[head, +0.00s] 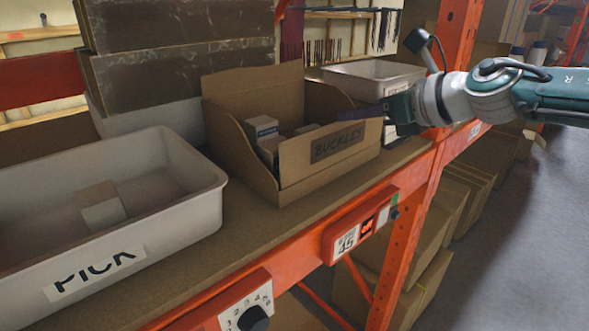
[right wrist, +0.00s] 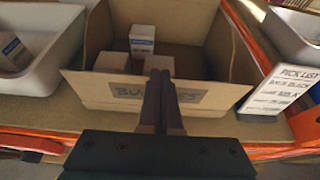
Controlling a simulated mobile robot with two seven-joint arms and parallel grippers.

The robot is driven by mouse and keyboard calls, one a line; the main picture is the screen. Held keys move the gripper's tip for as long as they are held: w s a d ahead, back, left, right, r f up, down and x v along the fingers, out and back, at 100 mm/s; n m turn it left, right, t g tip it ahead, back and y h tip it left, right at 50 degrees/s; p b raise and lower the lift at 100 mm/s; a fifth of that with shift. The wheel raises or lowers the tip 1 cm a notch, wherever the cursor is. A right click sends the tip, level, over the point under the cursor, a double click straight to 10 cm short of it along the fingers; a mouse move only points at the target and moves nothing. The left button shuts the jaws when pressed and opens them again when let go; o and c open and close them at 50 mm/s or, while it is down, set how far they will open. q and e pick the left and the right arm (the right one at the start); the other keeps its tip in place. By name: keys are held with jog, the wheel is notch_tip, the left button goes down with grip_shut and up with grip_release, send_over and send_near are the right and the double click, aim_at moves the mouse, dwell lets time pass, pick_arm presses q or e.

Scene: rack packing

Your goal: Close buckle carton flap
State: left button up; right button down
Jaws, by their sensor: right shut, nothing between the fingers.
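The buckle carton (head: 240,160) stands on the shelf in the head view, with small boxes (head: 263,128) inside. Its front flap (head: 330,148), marked "BUCKLES", stands upright to tilted at the front. The carton also shows in the right wrist view (right wrist: 215,45), open at the top, with its labelled flap (right wrist: 105,90) across the near side. My right gripper (head: 345,114) comes in from the right and is shut and empty. Its fingertips (right wrist: 160,76) are over the flap's upper edge; whether they touch it I cannot tell. My left gripper is not in view.
A white "PICK" bin (head: 205,200) with a small box (head: 101,206) in it stands left of the carton. Another pale bin (head: 365,68) stands behind to the right. A pick list card (right wrist: 282,90) stands right of the carton. An orange upright (head: 405,235) and rail edge the shelf.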

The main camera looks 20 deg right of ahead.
jog(key=shift+w+a, duration=0.15)
jog(key=shift+w, duration=0.15)
jog(key=shift+r, duration=0.25)
